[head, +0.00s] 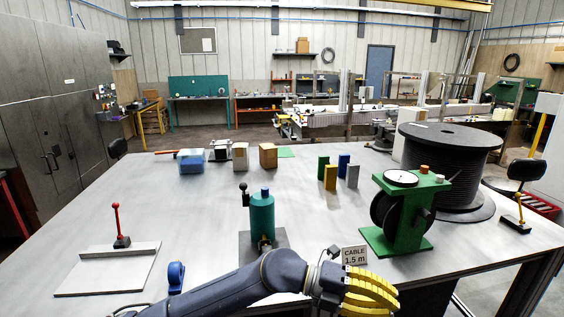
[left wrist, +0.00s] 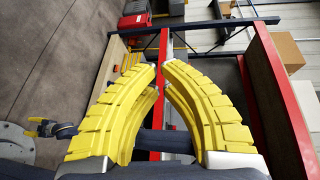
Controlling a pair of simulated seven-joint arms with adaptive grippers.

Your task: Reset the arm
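My left arm reaches in along the bottom of the head view, and its gripper (head: 372,292) with yellow ribbed fingers is over the front edge of the table, right of the middle. In the left wrist view the curved fingers of the left gripper (left wrist: 162,70) lean towards each other with a narrow gap at the tips. They are open, and nothing is held between them.
A "CABLE 1.5 m" sign (head: 354,256), a green stand with a dial (head: 409,214) and a black cable spool (head: 447,165) are near my gripper. A teal cylinder (head: 262,215) stands behind my arm. A red-knobbed lever plate (head: 110,268) is at left. The table (head: 130,200) is clear mid-left.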

